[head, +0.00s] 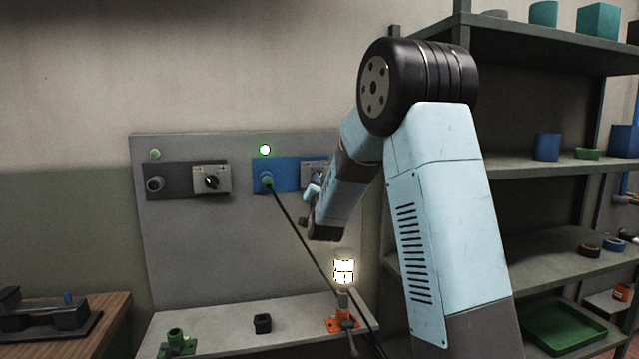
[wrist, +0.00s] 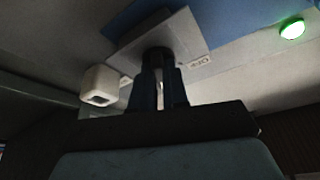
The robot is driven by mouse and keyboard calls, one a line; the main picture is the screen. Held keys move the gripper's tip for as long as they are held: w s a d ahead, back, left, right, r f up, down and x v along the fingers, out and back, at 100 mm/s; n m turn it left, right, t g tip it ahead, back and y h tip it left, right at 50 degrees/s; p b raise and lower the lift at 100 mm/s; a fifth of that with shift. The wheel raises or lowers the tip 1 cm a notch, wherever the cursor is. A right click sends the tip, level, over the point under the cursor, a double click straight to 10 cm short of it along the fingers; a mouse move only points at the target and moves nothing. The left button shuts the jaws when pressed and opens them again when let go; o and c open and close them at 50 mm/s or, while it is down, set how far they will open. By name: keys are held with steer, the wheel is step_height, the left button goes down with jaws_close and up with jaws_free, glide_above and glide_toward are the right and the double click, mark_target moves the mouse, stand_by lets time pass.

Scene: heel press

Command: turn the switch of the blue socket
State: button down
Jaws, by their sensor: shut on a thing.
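The blue socket (head: 275,174) is on the grey upright panel, with a plug (head: 267,181) and dark cable in it. Its grey switch box (head: 313,168) is at its right end, partly hidden by my arm. In the wrist view the switch plate (wrist: 190,40) shows an OFF mark, and the dark switch knob (wrist: 158,58) stands out from it. My gripper (wrist: 160,82) is shut on this knob. The knob's exact angle is hard to tell.
A green indicator (head: 265,150) above the blue socket is lit. A grey socket (head: 168,182) with its own switch (head: 211,180) is at the left, under a dimmer indicator (head: 155,154). A lit lamp (head: 344,270) stands on the ledge below. Shelves (head: 560,165) stand at the right.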

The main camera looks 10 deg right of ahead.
steer(key=shift+f+m+g+h, duration=0.1)
steer(key=shift+m+g+h, duration=0.3)
steer(key=shift+m, duration=1.1)
steer(key=shift+h, duration=0.3)
steer(key=c, duration=1.1)
jaws_free()
steer(key=shift+c, duration=0.2)
steer(key=shift+s, duration=0.1)
steer(key=v, duration=1.3)
steer(key=shift+s+f, duration=0.2)
steer(key=shift+s, duration=0.1)
